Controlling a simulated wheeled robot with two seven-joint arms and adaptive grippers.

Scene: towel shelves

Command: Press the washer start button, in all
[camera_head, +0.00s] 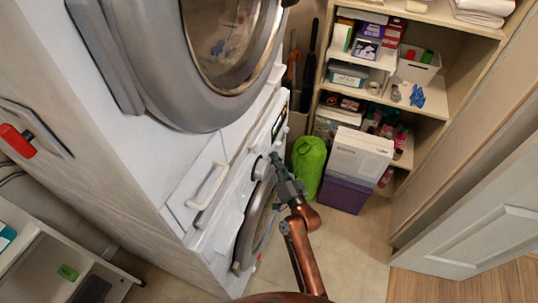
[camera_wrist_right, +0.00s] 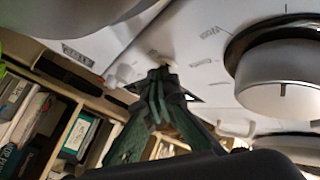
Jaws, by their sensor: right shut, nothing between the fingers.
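The white washer (camera_head: 212,232) stands below a second front-loading machine with a large grey round door (camera_head: 172,62). Its control panel (camera_head: 258,140) faces right, and its own round door (camera_head: 257,219) is partly hidden by my right arm. My right gripper (camera_head: 276,160) is at the panel, shut and empty. In the right wrist view its closed fingertips (camera_wrist_right: 160,76) point at the white panel (camera_wrist_right: 195,62), left of a large round knob (camera_wrist_right: 283,92). Small pale raised parts show by the fingertips; I cannot tell which is the start button or whether the fingers touch it. My left gripper is out of view.
Shelves (camera_head: 440,78) with boxes and towels stand behind. A green bag (camera_head: 309,165) and a purple box (camera_head: 342,194) sit on the floor close to my right arm. A white door (camera_head: 478,225) is at right. Floor (camera_head: 355,258) between is clear.

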